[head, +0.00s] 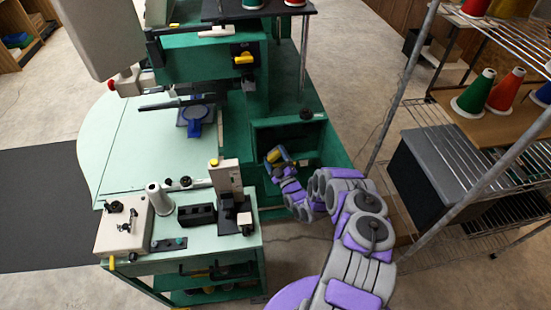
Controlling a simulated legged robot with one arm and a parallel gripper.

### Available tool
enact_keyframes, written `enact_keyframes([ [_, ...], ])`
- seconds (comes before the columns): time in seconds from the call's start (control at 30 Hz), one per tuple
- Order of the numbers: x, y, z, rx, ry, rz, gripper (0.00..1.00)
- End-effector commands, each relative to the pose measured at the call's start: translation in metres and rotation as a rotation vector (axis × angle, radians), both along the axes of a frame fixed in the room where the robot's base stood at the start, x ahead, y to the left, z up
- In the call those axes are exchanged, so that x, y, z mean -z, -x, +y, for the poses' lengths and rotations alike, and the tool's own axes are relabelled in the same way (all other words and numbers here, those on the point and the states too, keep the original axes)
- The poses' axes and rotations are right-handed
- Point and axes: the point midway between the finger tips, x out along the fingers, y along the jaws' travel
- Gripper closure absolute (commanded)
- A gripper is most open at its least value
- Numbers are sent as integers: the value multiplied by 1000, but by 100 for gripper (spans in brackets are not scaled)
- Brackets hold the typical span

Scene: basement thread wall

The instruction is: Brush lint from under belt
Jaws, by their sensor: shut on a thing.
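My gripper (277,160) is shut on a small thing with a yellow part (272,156). It is too small to tell whether this is a brush. My gripper is at the left part of an open green compartment (335,150) on the green machine (258,118). I cannot tell whether the held thing touches the compartment. I cannot make out a belt or any lint; the inside is dark and partly hidden by my arm.
A pale green worktop (140,140) lies to the left. A metal rack (470,150) with thread cones (505,90) and a dark box (440,170) is close on the right.

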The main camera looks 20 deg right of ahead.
Motion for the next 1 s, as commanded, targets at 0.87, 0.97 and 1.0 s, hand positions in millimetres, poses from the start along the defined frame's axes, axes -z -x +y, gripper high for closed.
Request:
enact_keyframes([
  [0.87,2,0,-28,3,3,-2,40],
  [0.97,2,2,-35,3,2,-2,40],
  [1.0,2,3,-37,3,1,-1,40],
])
